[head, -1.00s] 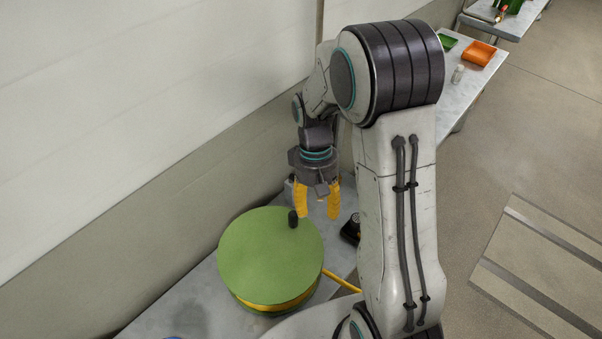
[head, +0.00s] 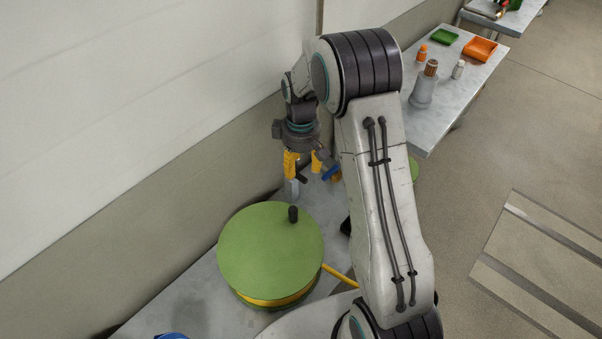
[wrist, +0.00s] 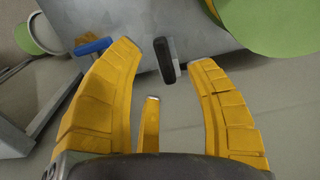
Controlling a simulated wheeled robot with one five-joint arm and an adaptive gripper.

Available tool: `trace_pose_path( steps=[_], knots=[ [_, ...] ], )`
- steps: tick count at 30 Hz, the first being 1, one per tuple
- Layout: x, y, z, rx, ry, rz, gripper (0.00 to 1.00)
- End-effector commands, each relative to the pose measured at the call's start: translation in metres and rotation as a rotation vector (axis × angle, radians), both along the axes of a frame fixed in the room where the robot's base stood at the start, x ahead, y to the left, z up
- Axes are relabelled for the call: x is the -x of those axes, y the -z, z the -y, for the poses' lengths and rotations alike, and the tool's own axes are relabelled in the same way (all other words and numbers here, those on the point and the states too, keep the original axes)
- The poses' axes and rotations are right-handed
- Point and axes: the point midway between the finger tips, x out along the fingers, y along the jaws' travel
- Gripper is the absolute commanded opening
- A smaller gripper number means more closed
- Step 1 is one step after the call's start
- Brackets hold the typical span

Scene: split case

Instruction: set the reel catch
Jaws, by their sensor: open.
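A short black-handled lever, probably the catch (wrist: 165,60), stands by the bench edge behind the reel. My gripper (head: 304,164) is open and empty above that spot. The lever's base is partly hidden.
A blue-handled part (wrist: 92,47) lies left of the lever in the wrist view. Yellow cable (head: 340,275) leaves the reel to the right. A side table (head: 440,110) holds bottles, a green tray and an orange tray. A wall runs along the left.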

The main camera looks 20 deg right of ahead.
Motion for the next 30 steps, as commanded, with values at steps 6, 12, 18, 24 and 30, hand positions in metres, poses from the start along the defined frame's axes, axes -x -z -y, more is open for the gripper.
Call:
trace_pose_path(
  steps=[6, 12, 18, 24, 30],
  knots=[
    [0.001, 0.025, 0.000, 0.000, 0.001, -0.004, 0.50],
    [0.000, 0.034, 0.000, 0.000, 0.002, -0.001, 0.50],
    [0.000, 0.035, 0.000, 0.000, 0.002, 0.000, 0.50],
    [0.000, 0.035, 0.000, 0.000, 0.002, 0.000, 0.47],
    [0.000, 0.035, 0.000, 0.000, 0.002, 0.000, 0.29]
  ],
)
